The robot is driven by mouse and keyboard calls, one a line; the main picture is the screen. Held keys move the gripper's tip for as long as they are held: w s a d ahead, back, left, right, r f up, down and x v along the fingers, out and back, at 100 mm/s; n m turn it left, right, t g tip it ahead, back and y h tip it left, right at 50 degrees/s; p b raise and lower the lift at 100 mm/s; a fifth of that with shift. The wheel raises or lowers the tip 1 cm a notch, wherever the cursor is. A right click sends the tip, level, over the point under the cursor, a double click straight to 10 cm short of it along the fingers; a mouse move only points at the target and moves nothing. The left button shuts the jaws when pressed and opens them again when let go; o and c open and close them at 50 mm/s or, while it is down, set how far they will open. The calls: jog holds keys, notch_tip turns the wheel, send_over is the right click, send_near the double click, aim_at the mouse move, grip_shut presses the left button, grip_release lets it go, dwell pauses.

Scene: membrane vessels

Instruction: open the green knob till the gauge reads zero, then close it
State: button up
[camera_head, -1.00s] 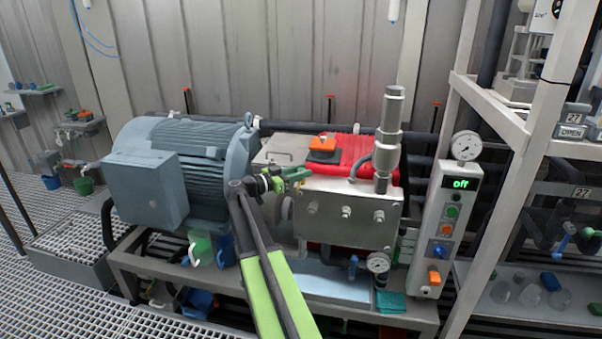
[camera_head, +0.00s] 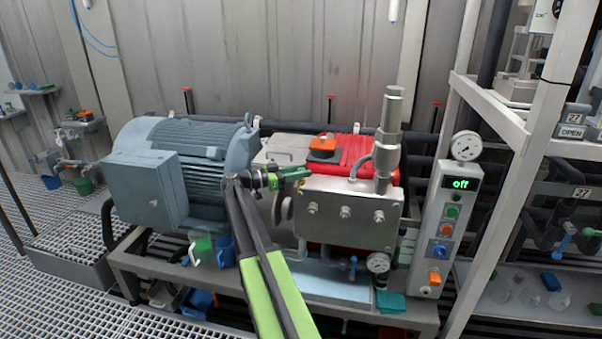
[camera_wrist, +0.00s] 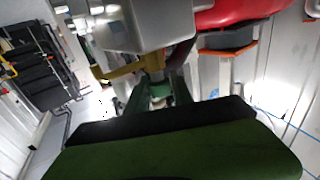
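My gripper (camera_head: 290,175), with green fingers, is in front of the pump, between the grey motor and the steel pump head (camera_head: 347,212). It is too small there to tell whether the fingers are apart. A large green part of it fills the bottom of the wrist view. A dial gauge (camera_head: 466,146) tops the control box at right. A second gauge (camera_head: 378,263) sits below the pump head. Both needles are too small to read. A green button (camera_head: 453,212) is on the box, and a green handle (camera_head: 590,232) is far right. I cannot tell which is the green knob.
The grey motor (camera_head: 170,170) and red pump housing (camera_head: 356,151) stand on a metal bench. A white shelf frame (camera_head: 500,180) stands at right. Grated floor (camera_head: 80,310) is at lower left.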

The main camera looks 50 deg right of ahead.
jog(key=o, duration=0.4)
jog(key=v, duration=1.7)
jog(key=shift+w+a, duration=0.15)
jog(key=shift+w, duration=0.05)
